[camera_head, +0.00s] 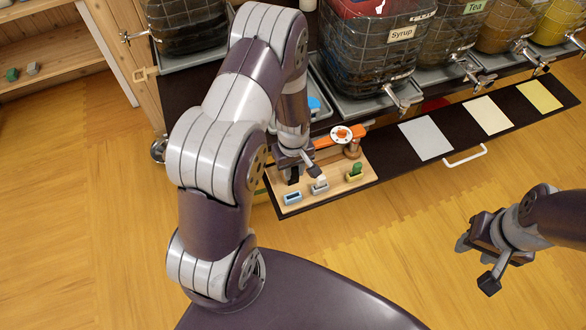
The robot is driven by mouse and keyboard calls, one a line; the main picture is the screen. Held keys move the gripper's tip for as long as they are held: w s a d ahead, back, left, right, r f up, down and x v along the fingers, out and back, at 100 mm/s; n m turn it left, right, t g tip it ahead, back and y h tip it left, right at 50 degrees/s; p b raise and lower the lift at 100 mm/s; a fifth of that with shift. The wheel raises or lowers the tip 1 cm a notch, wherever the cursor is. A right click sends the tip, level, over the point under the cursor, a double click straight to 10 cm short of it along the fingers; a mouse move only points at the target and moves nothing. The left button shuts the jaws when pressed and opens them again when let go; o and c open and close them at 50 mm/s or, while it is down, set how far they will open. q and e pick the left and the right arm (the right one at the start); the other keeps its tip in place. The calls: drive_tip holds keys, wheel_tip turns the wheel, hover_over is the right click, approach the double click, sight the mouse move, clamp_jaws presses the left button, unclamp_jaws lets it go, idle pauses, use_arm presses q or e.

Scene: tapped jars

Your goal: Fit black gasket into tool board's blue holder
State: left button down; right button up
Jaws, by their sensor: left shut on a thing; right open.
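The tool board (332,194) is a light wooden plate at the front edge of the dark counter. Its blue holder (292,198) stands at the board's left end and looks empty. A grey holder (319,188) and a green holder (355,176), each with a piece in it, stand to its right. My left gripper (302,171) is just above and behind the blue and grey holders. It is shut on a small dark piece, seemingly the black gasket (292,178), mostly hidden by the fingers. My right gripper (476,263) is open and empty over the floor at the right.
An orange arm (340,138) with a round white disc rises behind the board. Large tapped jars (372,50) stand along the counter, taps jutting forward. Pale cards (426,138) lie on the counter's front right, above a white handle (466,156).

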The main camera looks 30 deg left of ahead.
sight(293, 180)
use_arm(q)
drive_tip(key=shift+s+a+r, duration=0.1)
drive_tip(key=shift+s, duration=0.05)
drive_tip(key=shift+f+b, duration=0.45)
drive_tip(key=shift+f, duration=0.5)
drive_tip(key=shift+f+b, duration=1.45)
drive_tip(key=shift+f, duration=0.8)
drive_tip(key=shift+f+b, duration=1.45)
drive_tip(key=shift+f, duration=0.6)
drive_tip(key=c, duration=0.7)
unclamp_jaws()
drive_tip(key=shift+r, duration=0.15)
drive_tip(key=shift+r+p, duration=2.15)
